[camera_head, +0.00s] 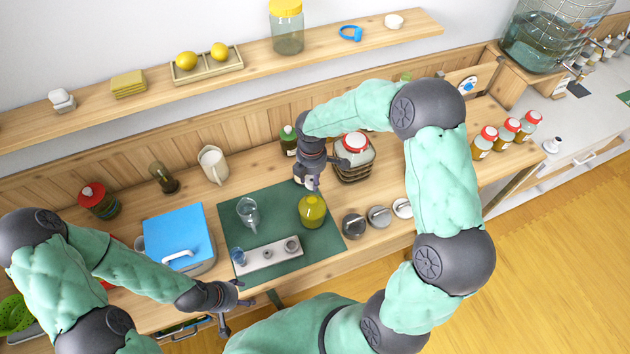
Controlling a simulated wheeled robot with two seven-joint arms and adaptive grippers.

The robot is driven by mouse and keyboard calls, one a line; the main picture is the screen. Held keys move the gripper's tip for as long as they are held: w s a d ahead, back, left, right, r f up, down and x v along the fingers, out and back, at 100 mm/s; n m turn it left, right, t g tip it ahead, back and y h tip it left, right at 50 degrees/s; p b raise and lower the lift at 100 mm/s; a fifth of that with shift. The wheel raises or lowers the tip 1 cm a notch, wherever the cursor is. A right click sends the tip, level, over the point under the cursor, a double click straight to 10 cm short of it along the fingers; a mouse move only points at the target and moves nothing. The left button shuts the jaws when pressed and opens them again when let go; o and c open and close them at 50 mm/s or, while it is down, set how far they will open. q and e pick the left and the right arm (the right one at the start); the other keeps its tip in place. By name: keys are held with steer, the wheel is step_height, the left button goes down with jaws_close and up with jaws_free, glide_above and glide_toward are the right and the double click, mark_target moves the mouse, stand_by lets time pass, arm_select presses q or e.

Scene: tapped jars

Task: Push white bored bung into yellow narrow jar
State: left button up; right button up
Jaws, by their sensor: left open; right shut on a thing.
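The yellow narrow jar (312,212) stands upright on the right part of the dark green mat (285,198). My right gripper (309,184) points down just above and behind the jar's neck and is shut on a small pale thing, which looks like the white bored bung (309,181). The fingers mostly hide it, and I cannot tell whether it touches the jar's mouth. My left gripper (236,311) is open and empty at the table's front edge, in front of the mat.
On the mat are a clear jar (248,213) and a pale holder (265,259) with small parts. A blue-lidded box (178,238) stands left, round metal lids (379,215) right, and a red-topped square jar (355,158) behind my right gripper.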

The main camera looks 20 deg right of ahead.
steer(key=shift+a, duration=0.1)
stand_by(0.3)
steer(key=shift+f+b, duration=2.05)
steer(key=shift+f, duration=1)
steer(key=shift+s+f+b, duration=0.1)
steer(key=shift+f+b, duration=0.8)
steer(key=shift+f, duration=0.5)
steer(key=o, duration=1.3)
steer(key=shift+o, duration=0.2)
steer(key=shift+r, duration=0.1)
steer(key=shift+o, duration=1.4)
